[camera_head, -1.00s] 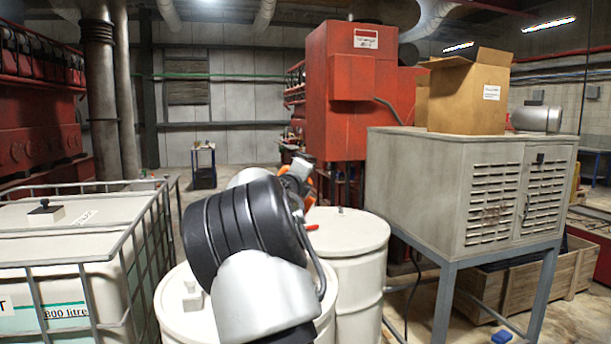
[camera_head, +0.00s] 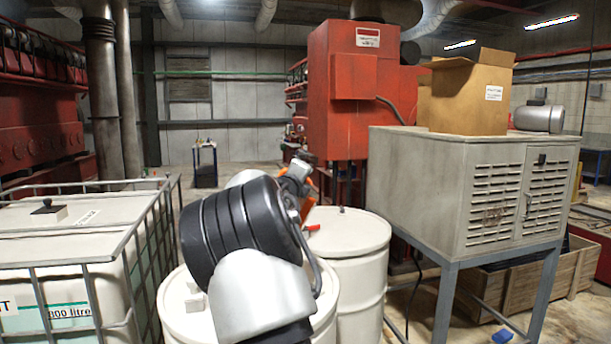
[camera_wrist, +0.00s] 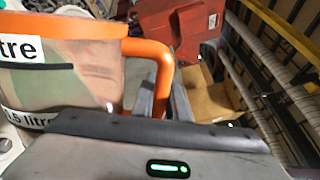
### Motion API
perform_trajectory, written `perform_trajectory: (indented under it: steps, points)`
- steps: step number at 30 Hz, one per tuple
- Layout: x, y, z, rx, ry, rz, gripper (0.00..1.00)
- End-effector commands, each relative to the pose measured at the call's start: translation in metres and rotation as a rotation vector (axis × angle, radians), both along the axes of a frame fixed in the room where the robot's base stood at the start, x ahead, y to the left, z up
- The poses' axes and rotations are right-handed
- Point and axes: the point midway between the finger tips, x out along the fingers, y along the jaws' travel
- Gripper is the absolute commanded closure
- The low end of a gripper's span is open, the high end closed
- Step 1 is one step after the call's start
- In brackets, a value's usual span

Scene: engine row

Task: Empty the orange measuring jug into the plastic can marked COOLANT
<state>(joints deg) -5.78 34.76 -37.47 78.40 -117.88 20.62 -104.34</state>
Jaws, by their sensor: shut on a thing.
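The orange measuring jug (camera_wrist: 85,88) fills the left of the wrist view. It has an orange rim and handle, a see-through body and white labels reading "litre". My gripper (camera_wrist: 163,102) is shut on its handle. I cannot tell whether the jug holds liquid. In the head view my arm hides most of the gripper and jug; only small orange parts (camera_head: 309,205) show beyond the wrist. I cannot make out a plastic can marked COOLANT in either view.
Two white drums (camera_head: 350,240) stand close below and beside my arm. A caged white tank (camera_head: 60,240) is at the left. A grey louvred cabinet (camera_head: 430,185) on legs carries an open cardboard box (camera_head: 465,98) at the right. Open floor lies behind, near a small table (camera_head: 205,150).

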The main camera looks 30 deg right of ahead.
Motion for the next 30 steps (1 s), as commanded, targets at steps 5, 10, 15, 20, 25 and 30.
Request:
perform_trajectory:
  steps: [5,10,15,20,25,30]
  points:
    - [0.0008,0.0007,0.0031,-0.010,0.006,0.000,1.00]
    - [0.0016,0.0016,0.0032,-0.018,0.014,0.000,1.00]
    - [0.0026,0.0023,0.0035,-0.025,0.022,0.000,1.00]
    - [0.0034,0.0031,0.0037,-0.031,0.030,-0.001,1.00]
    - [0.0040,0.0037,0.0037,-0.038,0.035,-0.001,1.00]
    - [0.0043,0.0040,0.0036,-0.041,0.038,-0.001,1.00]
